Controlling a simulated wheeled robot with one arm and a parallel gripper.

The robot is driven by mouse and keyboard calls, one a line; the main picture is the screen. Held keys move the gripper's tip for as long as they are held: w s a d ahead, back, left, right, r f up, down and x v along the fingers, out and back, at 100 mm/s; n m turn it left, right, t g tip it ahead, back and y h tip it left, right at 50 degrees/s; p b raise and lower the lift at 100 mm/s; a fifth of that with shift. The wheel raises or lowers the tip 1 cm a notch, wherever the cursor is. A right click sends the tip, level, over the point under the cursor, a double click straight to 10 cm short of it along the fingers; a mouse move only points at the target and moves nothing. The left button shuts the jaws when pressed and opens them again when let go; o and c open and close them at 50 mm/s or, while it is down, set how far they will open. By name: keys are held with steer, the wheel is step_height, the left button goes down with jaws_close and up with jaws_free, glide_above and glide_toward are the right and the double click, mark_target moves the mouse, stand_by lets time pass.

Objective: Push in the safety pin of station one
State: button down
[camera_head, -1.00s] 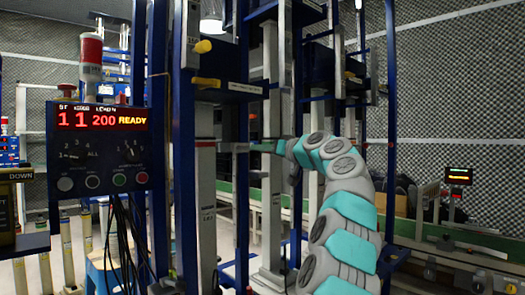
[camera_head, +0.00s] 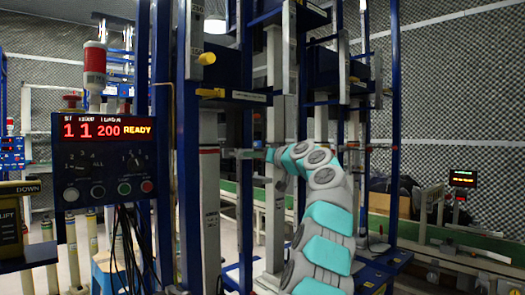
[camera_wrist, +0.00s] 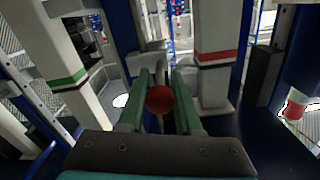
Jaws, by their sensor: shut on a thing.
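A round red knob (camera_wrist: 160,98), which looks like the head of the safety pin, sits between the two green fingers of my gripper (camera_wrist: 158,105) in the wrist view. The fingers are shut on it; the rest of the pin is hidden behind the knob. In the head view my gripper (camera_head: 256,153) reaches left from the teal and grey arm to the blue and grey frame, beside a pale column (camera_head: 209,210). The knob cannot be made out there. The station panel (camera_head: 105,155) at left shows red digits and READY.
A yellow handle (camera_head: 210,93) and a yellow knob (camera_head: 207,58) stick out of the frame above my gripper. Wrist view: a red-banded column (camera_wrist: 213,55) stands ahead right, a green-banded one (camera_wrist: 68,75) ahead left. Blue uprights crowd both sides.

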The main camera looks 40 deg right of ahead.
mark_target(241, 155)
steer(key=w+p, duration=0.1)
steer(key=w, duration=0.2)
steer(key=shift+w+r+p, duration=0.1)
steer(key=shift+p, duration=0.2)
steer(key=shift+a, duration=0.1)
steer(key=c, duration=1)
jaws_free()
steer(key=o, duration=0.4)
steer(key=shift+w, duration=0.1)
steer(key=shift+s+d+b, duration=0.15)
steer(key=shift+s+b, duration=0.75)
steer(key=shift+s, duration=1.05)
steer(key=shift+s+d+b, duration=0.15)
steer(key=shift+s+b, duration=0.75)
steer(key=shift+s, duration=1.05)
